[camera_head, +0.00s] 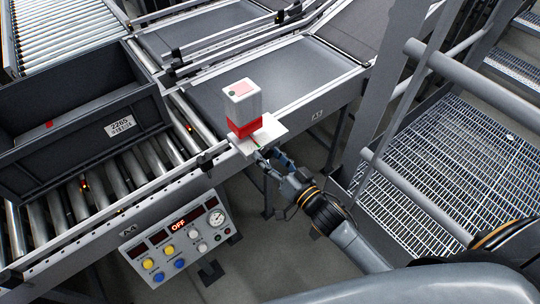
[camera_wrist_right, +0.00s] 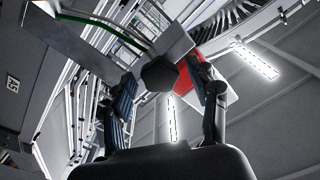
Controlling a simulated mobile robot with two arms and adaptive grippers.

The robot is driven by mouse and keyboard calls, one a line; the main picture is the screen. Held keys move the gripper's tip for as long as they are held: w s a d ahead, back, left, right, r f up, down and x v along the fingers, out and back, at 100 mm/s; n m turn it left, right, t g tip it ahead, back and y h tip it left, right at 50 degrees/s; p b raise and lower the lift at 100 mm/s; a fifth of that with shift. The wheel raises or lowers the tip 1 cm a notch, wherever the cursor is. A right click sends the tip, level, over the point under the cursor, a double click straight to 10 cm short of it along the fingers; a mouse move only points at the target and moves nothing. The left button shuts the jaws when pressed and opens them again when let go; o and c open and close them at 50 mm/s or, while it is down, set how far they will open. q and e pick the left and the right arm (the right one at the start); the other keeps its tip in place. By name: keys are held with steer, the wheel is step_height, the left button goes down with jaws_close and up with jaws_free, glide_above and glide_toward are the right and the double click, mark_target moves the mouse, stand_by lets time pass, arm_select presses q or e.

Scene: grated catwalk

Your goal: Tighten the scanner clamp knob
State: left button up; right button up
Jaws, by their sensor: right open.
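The scanner, a white box with a red lower band (camera_head: 243,108), stands on a pale bracket plate (camera_head: 272,132) at the conveyor's side rail. In the right wrist view, the dark many-sided clamp knob (camera_wrist_right: 159,73) sits below the bracket (camera_wrist_right: 178,42). My right gripper (camera_head: 272,158) is open just under the bracket's front edge. In the wrist view its fingers (camera_wrist_right: 161,80) stand on either side of the knob; whether either touches it I cannot tell. The knob is not clear in the head view. My left gripper is out of view.
A dark crate (camera_head: 85,135) sits on the rollers at left. A control panel (camera_head: 176,240) reading OFF hangs from the conveyor's front below. A railing post (camera_head: 385,95) and grated steps (camera_head: 425,165) lie to the right of my arm.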

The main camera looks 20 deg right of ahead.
steer(key=c, duration=1.2)
